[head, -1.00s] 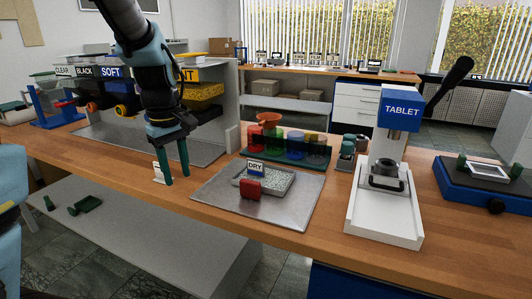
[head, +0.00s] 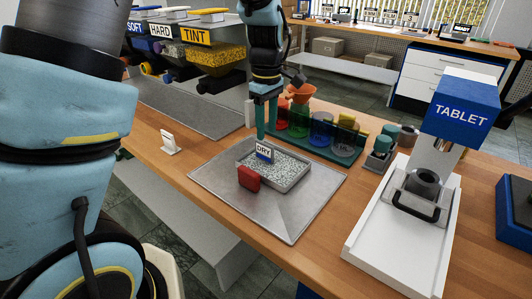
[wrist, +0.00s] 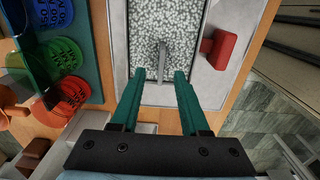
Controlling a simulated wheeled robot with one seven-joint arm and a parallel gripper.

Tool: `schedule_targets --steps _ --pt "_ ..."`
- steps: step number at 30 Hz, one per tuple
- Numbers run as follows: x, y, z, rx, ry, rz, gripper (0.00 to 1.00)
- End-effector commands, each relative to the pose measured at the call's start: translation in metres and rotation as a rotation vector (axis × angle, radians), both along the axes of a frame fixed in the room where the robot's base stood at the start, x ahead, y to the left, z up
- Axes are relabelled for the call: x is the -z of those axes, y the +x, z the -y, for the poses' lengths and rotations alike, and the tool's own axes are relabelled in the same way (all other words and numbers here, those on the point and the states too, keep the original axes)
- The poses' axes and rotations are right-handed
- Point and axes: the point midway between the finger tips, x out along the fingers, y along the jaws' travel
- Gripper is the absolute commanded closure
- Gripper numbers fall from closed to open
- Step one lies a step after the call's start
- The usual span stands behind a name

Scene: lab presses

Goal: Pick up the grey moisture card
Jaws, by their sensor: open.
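A small upright card lettered DRY in white and blue (head: 264,151) stands in a shallow grey tray of pale granules (head: 287,185); I take it for the grey moisture card. In the wrist view it shows nearly edge-on as a thin grey strip (wrist: 162,54). My gripper (head: 267,132) is open, with two green fingers pointing down near the tray's back left side. In the wrist view the gripper (wrist: 160,75) has its fingertips apart, on either side of the strip's line. Nothing is held between them.
A red block (head: 248,178) is at the tray's front side. The tray rests on a metal sheet (head: 230,205). Coloured cups (head: 321,133) stand close behind. A white tablet press (head: 405,225) is at right, and a small white stand (head: 169,143) is at left.

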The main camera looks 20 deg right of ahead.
Motion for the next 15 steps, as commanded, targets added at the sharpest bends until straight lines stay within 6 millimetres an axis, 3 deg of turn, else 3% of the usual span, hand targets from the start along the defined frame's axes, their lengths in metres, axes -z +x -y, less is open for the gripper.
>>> schedule_targets --steps 7,15 --pt "0.018 0.001 -0.003 -0.003 0.003 -0.003 0.55" --pt "0.055 0.003 -0.005 -0.001 0.001 -0.002 0.55"
